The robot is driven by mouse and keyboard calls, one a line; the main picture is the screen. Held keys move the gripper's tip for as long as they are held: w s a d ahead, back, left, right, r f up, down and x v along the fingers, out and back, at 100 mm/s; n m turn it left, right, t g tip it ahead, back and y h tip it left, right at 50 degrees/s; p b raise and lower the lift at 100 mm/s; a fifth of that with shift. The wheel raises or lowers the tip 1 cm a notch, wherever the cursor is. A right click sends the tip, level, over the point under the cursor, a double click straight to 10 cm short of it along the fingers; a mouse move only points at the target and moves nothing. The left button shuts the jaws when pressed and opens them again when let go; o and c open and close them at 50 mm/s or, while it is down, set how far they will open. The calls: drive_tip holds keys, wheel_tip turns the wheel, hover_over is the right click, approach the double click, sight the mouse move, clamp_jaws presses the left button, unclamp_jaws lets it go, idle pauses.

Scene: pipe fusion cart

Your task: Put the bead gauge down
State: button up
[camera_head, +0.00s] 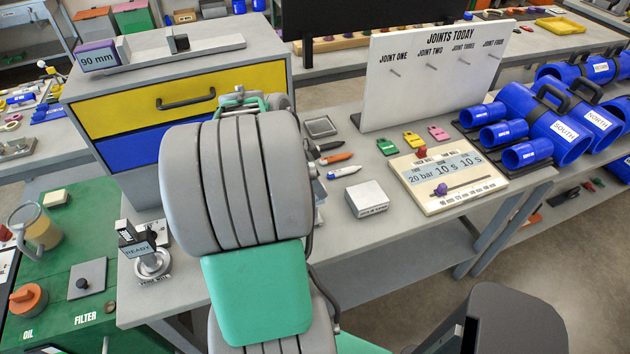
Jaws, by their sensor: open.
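A long grey bar with a black upright slider and a purple end marked 90 mm, which looks like the bead gauge (205,47), lies on the top of the grey cabinet (130,82). No other thing in view reads as a bead gauge. My gripper (241,99) shows only in part past my large grey and green arm, in front of the cabinet's right end. It is open and appears apart from the bar. Its fingertips are hard to make out, and my arm hides the bench just below it.
The cabinet has a yellow drawer (190,97) with a black handle. On the bench stand a white JOINTS TODAY board (430,75), coloured tags, pens, a white box (367,199) and a control panel (450,182). Blue pipes (545,125) lie at right. A READY stand (150,262) is at left.

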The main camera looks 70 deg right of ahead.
drive_tip(key=shift+r, duration=0.25)
drive_tip(key=v, duration=1.2)
drive_tip(key=w+a+n+t, duration=0.3)
drive_tip(key=w+a+n, duration=0.5)
drive_tip(key=w+n, duration=0.1)
drive_tip(key=w+a+f+n+t+y, duration=0.1)
drive_tip(key=w+a+f+n+t, duration=0.1)
drive_tip(key=a+n, duration=0.7)
drive_tip(key=w+a+f+n+t+y, duration=0.2)
drive_tip(key=a+n, duration=0.7)
drive_tip(key=a, duration=0.9)
drive_tip(key=shift+w, duration=0.4)
drive_tip(key=shift+a+f, duration=0.1)
drive_tip(key=shift+c, duration=0.4)
